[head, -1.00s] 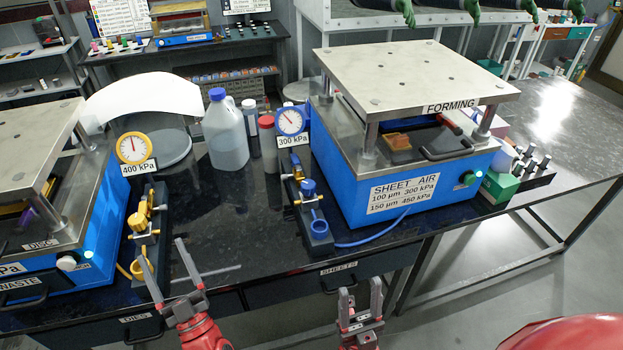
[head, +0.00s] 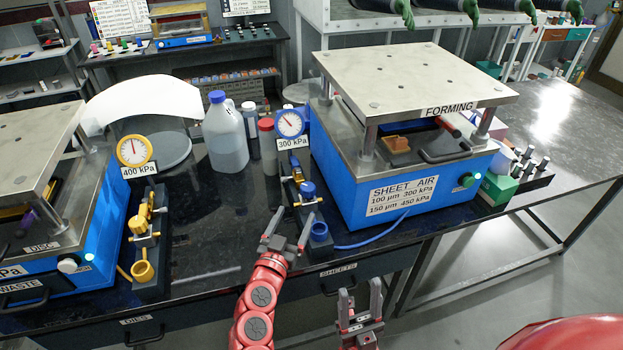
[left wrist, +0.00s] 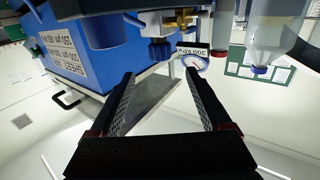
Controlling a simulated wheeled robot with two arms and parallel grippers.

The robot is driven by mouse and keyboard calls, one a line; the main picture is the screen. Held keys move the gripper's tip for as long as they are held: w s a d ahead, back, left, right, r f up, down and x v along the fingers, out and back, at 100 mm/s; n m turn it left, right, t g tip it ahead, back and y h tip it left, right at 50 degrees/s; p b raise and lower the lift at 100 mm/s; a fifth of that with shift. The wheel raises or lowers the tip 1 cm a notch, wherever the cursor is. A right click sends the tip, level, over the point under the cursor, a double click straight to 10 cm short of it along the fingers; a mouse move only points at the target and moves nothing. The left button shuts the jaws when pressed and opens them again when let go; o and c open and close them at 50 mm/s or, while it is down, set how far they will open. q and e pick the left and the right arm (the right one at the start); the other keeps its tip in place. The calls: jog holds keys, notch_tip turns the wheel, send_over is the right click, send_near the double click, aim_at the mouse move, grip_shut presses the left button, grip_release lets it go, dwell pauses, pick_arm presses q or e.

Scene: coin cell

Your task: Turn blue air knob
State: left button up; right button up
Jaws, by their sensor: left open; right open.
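The blue air fittings stand on a dark block left of the forming press. A small blue knob (head: 307,189) sits on the brass valve. A wider blue cylinder (head: 319,231) stands at the block's front end. The blue gauge (head: 290,123) is behind them, over a 300 kPa label. My left gripper (head: 291,218) is open and empty, just in front and left of these fittings. In the left wrist view, its open fingers (left wrist: 160,73) point toward the small blue knob (left wrist: 160,50), with a gap between. My right gripper (head: 359,288) is open and empty near the table's front edge.
The blue forming press (head: 430,190) stands right of the fittings, with a blue hose (head: 372,238) at its foot. Yellow air fittings (head: 143,235) and a 400 kPa gauge (head: 134,150) are at the left. A jug (head: 226,140) and bottles stand behind. The counter between the fittings is clear.

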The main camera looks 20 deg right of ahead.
aim_at(310, 185)
pick_arm(q)
jog(key=p+x, duration=0.1)
jog(key=x, duration=1.1)
jog(key=shift+w+d, duration=0.15)
jog(key=shift+w, duration=0.15)
jog(key=shift+x, duration=0.95)
